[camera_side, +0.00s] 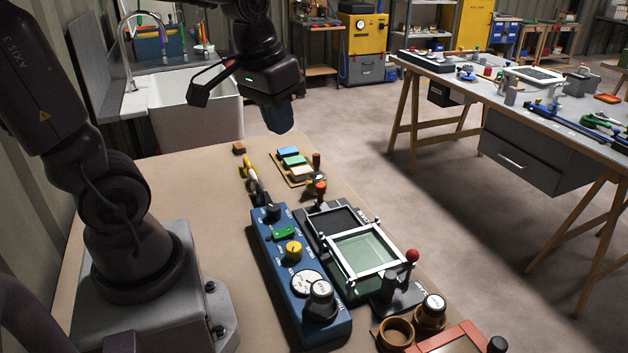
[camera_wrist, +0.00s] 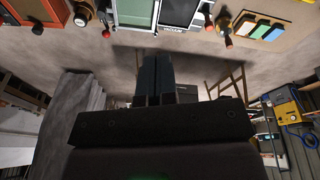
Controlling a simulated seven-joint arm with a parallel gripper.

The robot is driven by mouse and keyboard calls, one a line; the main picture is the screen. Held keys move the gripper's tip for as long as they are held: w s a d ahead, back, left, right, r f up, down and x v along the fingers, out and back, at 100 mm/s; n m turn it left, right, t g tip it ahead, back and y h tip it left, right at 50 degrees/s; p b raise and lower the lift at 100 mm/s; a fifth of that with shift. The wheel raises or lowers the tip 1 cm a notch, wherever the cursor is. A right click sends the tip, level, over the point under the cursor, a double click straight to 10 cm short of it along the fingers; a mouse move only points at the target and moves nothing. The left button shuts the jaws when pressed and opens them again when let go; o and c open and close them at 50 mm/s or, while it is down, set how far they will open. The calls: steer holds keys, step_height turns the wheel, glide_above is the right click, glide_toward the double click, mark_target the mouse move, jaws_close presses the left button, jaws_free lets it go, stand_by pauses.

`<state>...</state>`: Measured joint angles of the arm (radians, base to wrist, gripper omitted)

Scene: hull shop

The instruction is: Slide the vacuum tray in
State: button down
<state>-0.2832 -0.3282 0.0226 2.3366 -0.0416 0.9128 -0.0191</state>
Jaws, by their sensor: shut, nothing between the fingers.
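The vacuum tray (camera_side: 366,249), a white-framed tray with a greenish clear pane, sits on the dark base unit (camera_side: 318,222) at the front of the bench. It is offset toward the near end, and a dark square panel (camera_side: 336,220) shows beside it at the far end. In the wrist view the white-framed tray (camera_wrist: 136,16) is at the top edge, partly cut off, next to a dark panel (camera_wrist: 180,12). My gripper (camera_side: 279,116) is shut and empty, raised beyond the bench's far edge, well away from the tray. Its dark fingers also show in the wrist view (camera_wrist: 154,80).
A blue control box (camera_side: 294,270) with knobs stands left of the base unit. A red-ball lever (camera_side: 412,256) rises at its right. Colour blocks (camera_side: 293,160), brown cups (camera_side: 396,332) and a red-framed screen (camera_side: 457,340) are nearby. Bare bench lies left.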

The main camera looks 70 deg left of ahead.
steer(key=w+a+f+n+h, duration=0.1)
steer(key=w+a+f+n, duration=0.2)
steer(key=a+f+n, duration=0.45)
steer(key=w+a+f+n+h, duration=0.25)
steer(key=a+n, duration=0.25)
steer(key=a, duration=0.5)
steer(key=w+a+f+n+h, duration=0.1)
steer(key=w+a+f+n, duration=0.3)
steer(key=a+f+n, duration=0.4)
steer(key=shift+m+g, duration=0.4)
steer(key=shift+m, duration=0.15)
steer(key=x, duration=0.7)
steer(key=shift+w+a+f, duration=0.15)
steer(key=shift+w+a, duration=0.05)
steer(key=shift+w, duration=0.05)
steer(key=shift+w+d, duration=0.35)
steer(key=shift+d, duration=0.2)
steer(key=shift+w+d, duration=0.3)
steer(key=shift+d, duration=0.25)
steer(key=shift+w+d, duration=0.3)
steer(key=shift+d, duration=0.3)
steer(key=shift+d, duration=0.1)
